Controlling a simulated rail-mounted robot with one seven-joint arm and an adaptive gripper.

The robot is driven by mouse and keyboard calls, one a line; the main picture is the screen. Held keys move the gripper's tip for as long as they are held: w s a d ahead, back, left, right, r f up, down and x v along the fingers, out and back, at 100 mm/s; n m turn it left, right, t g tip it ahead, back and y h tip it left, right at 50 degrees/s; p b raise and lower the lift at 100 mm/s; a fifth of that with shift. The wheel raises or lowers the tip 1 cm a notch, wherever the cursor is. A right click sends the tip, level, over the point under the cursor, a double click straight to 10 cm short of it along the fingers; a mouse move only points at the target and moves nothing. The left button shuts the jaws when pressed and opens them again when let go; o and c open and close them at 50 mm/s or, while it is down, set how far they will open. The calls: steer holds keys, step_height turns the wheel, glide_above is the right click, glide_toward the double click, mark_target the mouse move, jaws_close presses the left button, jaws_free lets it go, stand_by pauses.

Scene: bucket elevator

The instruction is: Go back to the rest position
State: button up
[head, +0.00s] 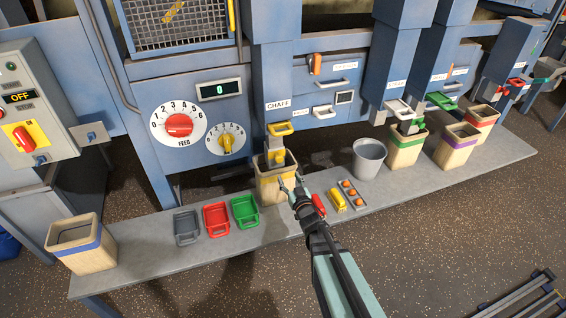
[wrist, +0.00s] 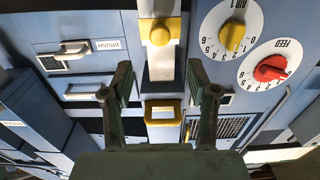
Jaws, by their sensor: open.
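My gripper (head: 290,186) is in the head view, just in front of the yellow-banded wooden bin (head: 276,187) under the CHAFF spout. It also shows in the wrist view (wrist: 159,90), with its two fingers apart and nothing between them. Beyond the fingers in the wrist view are the grey chute with a yellow knob (wrist: 160,33) and a yellow handle (wrist: 162,111). My arm reaches up from the lower edge of the head view over the bench. I cannot tell whether a finger touches the bin.
The bench (head: 330,208) carries grey, red (head: 216,219) and green trays, a grey bucket (head: 369,158), a small tray with orange items (head: 352,193) and several banded bins. A blue-banded bin (head: 80,244) stands at the left end. The machine front rises close behind. The floor in front is mostly clear.

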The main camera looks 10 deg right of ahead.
steer(key=s+d+f+m+g+h, duration=0.1)
steer(key=s+d+f+g+h, duration=0.1)
steer(key=s+f+g, duration=0.7)
steer(key=s+d+f+m+g+h, duration=0.1)
steer(key=s+d+f+g+h, duration=0.15)
steer(key=s+f, duration=0.75)
steer(key=s+a+f+g, duration=0.2)
steer(key=s+f+g, duration=0.1)
steer(key=s, duration=0.8)
steer(key=s+a+f+g+y, duration=0.1)
steer(key=s+g, duration=0.4)
steer(key=s, duration=0.6)
steer(key=s+a+f+g+y, duration=0.1)
steer(key=s+a+f+g, duration=0.2)
steer(key=s, duration=0.8)
step_height(320, 180, down, 3)
steer(key=shift+s+r+g, duration=0.15)
steer(key=shift+r+g, duration=0.05)
steer(key=shift+g, duration=0.85)
